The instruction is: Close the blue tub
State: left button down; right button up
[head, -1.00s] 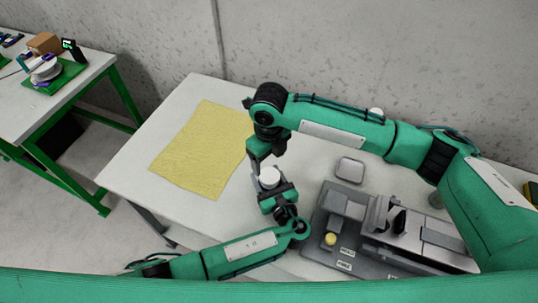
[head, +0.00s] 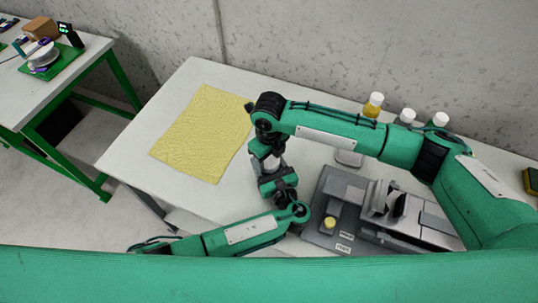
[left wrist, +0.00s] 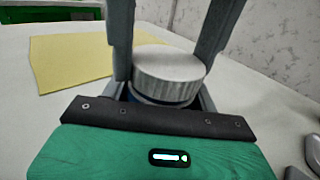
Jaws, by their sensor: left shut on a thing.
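The tub shows in the left wrist view as a white ribbed lid (left wrist: 170,68) over a dark blue body (left wrist: 146,98). In the head view only a small white part of the lid (head: 271,163) shows between my grippers. My left gripper (head: 268,177) is shut on the tub's body from the near side. My right gripper (head: 264,153) points down from above. In the left wrist view its two grey fingers stand at either side of the lid, very close to it. I cannot tell whether they grip it. Most of the tub's body is hidden.
A yellow cloth (head: 204,135) lies on the white table at the left. A grey fixture (head: 325,240) with a yellow knob stands at the right. Behind my right arm are a grey square tin (head: 348,159) and a yellow bottle (head: 371,109) among white-capped bottles.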

jog(key=c, duration=0.5)
jog(key=shift+o, duration=0.2)
jog(key=m, duration=0.6)
jog(key=shift+m, duration=0.3)
jog(key=m, duration=0.6)
jog(key=shift+m, duration=0.4)
jog(key=o, duration=1.1)
jog(key=shift+c, duration=0.2)
jog(key=shift+d, duration=0.15)
